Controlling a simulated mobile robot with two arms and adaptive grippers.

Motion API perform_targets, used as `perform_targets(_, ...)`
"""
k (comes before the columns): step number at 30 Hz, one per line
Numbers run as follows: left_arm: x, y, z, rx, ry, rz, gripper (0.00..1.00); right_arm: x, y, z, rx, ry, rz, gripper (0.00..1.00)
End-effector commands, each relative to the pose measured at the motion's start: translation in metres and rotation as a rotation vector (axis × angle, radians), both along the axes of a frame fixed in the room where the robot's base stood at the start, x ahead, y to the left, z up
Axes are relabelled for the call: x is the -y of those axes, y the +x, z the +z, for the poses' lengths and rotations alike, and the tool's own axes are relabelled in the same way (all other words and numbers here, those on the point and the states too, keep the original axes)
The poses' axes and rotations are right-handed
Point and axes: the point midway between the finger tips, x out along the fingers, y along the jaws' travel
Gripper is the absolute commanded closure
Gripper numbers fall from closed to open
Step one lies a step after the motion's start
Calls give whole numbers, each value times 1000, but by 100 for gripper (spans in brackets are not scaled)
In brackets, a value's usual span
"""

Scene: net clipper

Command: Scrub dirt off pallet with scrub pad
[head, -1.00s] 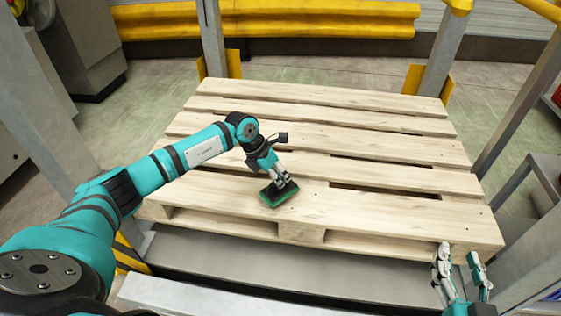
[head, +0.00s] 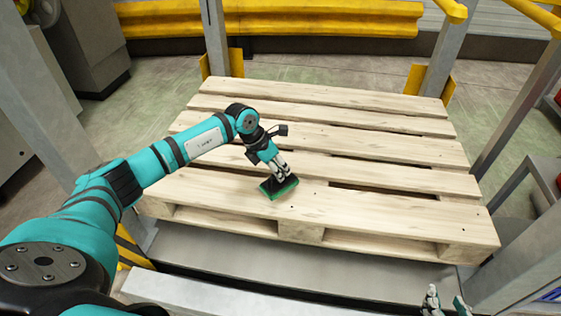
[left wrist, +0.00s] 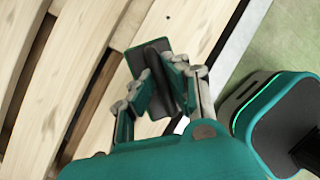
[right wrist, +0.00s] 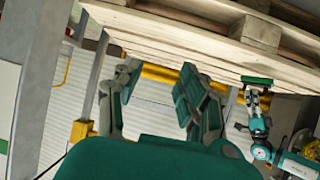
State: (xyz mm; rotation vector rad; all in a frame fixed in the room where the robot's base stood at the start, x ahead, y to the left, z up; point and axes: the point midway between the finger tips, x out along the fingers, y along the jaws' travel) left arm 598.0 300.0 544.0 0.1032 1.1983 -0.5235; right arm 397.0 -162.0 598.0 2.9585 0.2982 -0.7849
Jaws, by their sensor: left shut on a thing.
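My left gripper (head: 282,172) is shut on the dark handle of the scrub pad (head: 280,192). The pad has a green scrubbing face and sits at the top of the pallet's near boards, left of middle. In the left wrist view the pad (left wrist: 143,58) shows between the fingers; whether it presses on the wood is hard to tell. The pallet (head: 360,208) is pale slatted wood with a few tiny dark spots; I see no clear dirt patch. My right gripper (head: 447,300) is low at the front right, off the pallet. In the right wrist view it (right wrist: 160,72) is open and empty.
The pallet rests on a grey platform (head: 225,260) between grey posts (head: 213,40) with yellow feet. A yellow rail (head: 270,18) runs behind it. A grey stand (head: 545,175) is at the right. Gaps separate the slats.

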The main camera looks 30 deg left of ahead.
Motion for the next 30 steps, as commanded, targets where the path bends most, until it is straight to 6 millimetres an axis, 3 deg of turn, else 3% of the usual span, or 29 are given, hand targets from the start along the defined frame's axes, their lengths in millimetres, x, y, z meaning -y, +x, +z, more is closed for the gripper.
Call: perform_targets(30,-10,0,26,1,-1,3,100,25,-65,-49,-413,-92,-30,60)
